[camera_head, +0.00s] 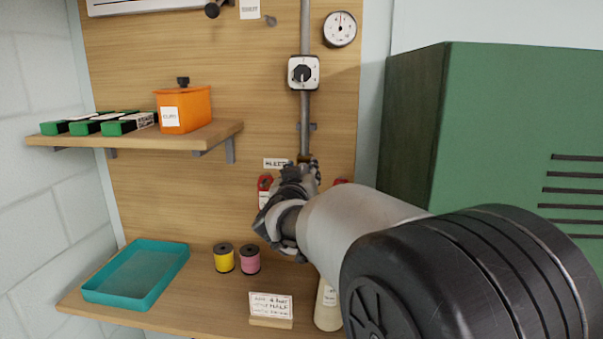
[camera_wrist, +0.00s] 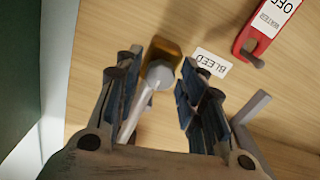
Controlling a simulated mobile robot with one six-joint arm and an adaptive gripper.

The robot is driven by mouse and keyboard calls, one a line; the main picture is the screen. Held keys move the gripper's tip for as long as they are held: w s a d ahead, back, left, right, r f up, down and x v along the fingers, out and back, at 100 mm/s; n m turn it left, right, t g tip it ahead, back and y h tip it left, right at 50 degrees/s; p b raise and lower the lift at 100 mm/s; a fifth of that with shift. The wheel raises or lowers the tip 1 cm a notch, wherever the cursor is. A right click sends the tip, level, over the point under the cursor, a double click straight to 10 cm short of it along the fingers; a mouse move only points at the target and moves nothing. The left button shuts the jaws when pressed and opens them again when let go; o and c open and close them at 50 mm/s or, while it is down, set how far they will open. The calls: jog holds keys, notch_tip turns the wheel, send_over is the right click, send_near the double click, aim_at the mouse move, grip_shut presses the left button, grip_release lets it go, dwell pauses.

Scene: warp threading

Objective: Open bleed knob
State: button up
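The bleed knob (camera_wrist: 158,77) is a pale grey, rounded part with a rod running down-left, in front of a brass block (camera_wrist: 165,48) on the wooden board. A white BLEED label (camera_wrist: 212,66) is beside it, upside down in the wrist view; the label also shows in the head view (camera_head: 276,163). My gripper (camera_wrist: 165,80) is open, with one blue-grey padded finger on each side of the knob; a gap shows on both sides. In the head view my gripper (camera_head: 303,172) is up at the board below the vertical pipe, and my arm hides the knob there.
A red tagged part (camera_wrist: 265,25) is near the label. Above are a dial box (camera_head: 303,73) and a gauge (camera_head: 340,29). An orange pot (camera_head: 184,108) stands on the upper shelf. Yellow (camera_head: 224,259) and pink spools (camera_head: 249,260) and a teal tray (camera_head: 137,276) are below. A green cabinet (camera_head: 500,120) is right.

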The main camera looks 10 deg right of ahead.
grip_shut()
